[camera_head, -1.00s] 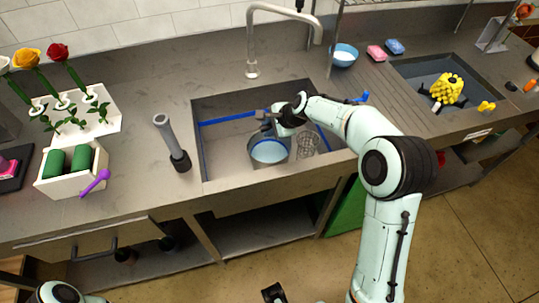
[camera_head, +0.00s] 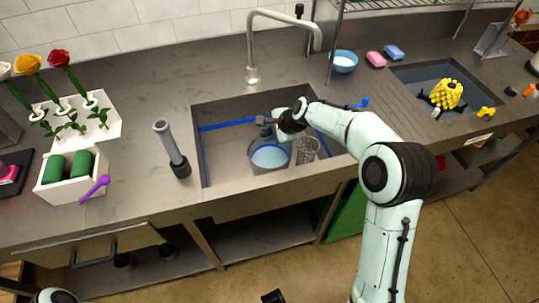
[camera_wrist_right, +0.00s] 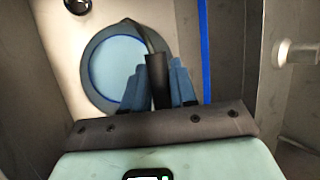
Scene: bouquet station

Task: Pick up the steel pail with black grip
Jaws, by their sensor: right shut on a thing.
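The steel pail (camera_head: 270,158) stands upright in the left sink, with a pale blue surface inside its rim. It also shows in the right wrist view (camera_wrist_right: 120,65). Its black grip (camera_wrist_right: 158,82) stands up on the bail, between the blue fingers of my right gripper (camera_wrist_right: 160,84). My right gripper (camera_head: 265,131) is shut on the grip, above the back of the pail's rim. I cannot tell whether the pail's bottom touches the sink floor. My left gripper is not in view.
The sink (camera_head: 225,195) has walls close around the pail. A wire-mesh cup (camera_head: 307,151) stands just right of the pail. The faucet (camera_head: 252,60) arches behind the sink.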

